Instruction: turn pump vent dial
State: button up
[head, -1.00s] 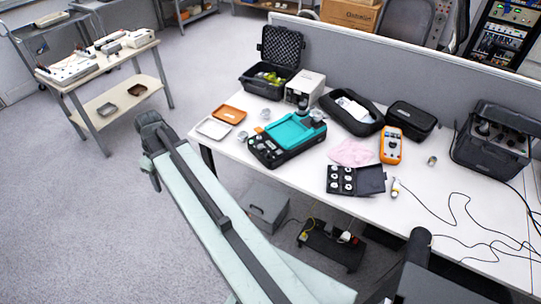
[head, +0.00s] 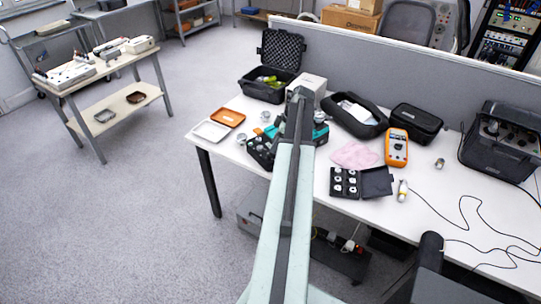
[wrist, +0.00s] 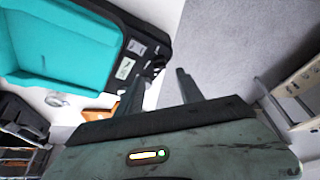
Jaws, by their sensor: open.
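The teal-topped black device (head: 320,133) stands near the left end of the white bench, largely hidden by my arm in the head view. It also shows in the wrist view (wrist: 65,40), filling the upper left. My gripper (wrist: 158,88) is open and empty, its two dark fingers apart and to the right of the device's black edge in that picture. In the head view my arm reaches across the device, and its fingertips cannot be made out. I cannot make out a vent dial or tell which thing is the pump.
A white tray (head: 210,131) and an orange tray (head: 228,118) lie left of the device. Behind stand an open black case (head: 263,91) and a black pouch (head: 369,129). An orange meter (head: 397,147) and a weights box (head: 377,182) lie right.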

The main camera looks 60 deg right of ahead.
aim_at(270, 157)
jog(key=b+x, duration=0.4)
jog(key=x, duration=0.1)
jog(key=shift+f, duration=0.35)
jog(key=shift+w+f+b, duration=0.2)
jog(key=shift+f+b, duration=0.15)
jog(key=shift+b, duration=0.1)
jog(key=shift+r, duration=0.1)
grip_shut()
